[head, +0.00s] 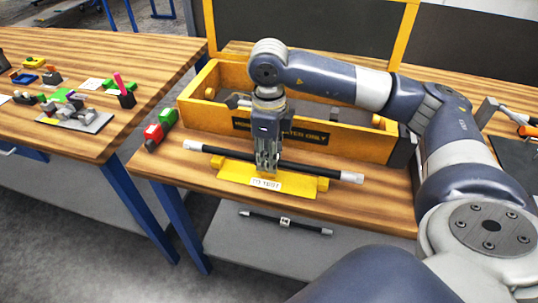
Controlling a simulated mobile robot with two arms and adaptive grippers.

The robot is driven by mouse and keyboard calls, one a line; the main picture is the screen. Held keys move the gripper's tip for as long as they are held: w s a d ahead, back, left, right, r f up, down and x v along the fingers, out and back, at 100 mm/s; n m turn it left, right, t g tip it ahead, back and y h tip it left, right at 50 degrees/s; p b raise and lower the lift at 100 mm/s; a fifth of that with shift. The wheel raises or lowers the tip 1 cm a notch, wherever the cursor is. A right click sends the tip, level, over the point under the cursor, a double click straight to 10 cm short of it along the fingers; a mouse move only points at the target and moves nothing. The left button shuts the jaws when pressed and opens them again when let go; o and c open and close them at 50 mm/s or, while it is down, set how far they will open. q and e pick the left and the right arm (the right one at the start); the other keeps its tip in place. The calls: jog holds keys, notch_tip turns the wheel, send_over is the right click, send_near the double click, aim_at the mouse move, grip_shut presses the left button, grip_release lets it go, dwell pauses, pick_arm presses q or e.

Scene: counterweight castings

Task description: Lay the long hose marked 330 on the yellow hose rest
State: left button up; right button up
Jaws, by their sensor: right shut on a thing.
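A long black hose (312,169) with pale grey ends runs across the front of the wooden bench. My right gripper (267,168) points straight down and is shut on the middle of this hose. The hose is right over the yellow hose rest (235,176), nearly in line with it, and both its ends stick out past the rest. I cannot tell whether the hose touches the rest. The rest has a white label on its front, partly readable as "TO TEST". No 330 mark is readable on the hose. My left gripper is not in view.
A yellow-walled wooden bin (350,147) marked "ONLY" stands just behind. A shorter black hose (262,216) lies on the lower shelf. Another table (125,62) with small parts is at left.

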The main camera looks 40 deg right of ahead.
jog(key=shift+f+b, duration=0.65)
jog(key=shift+b, duration=0.05)
jog(key=o, duration=1.1)
jog(key=shift+r+p, duration=2.2)
jog(key=shift+r, duration=1.35)
jog(key=shift+f, duration=0.1)
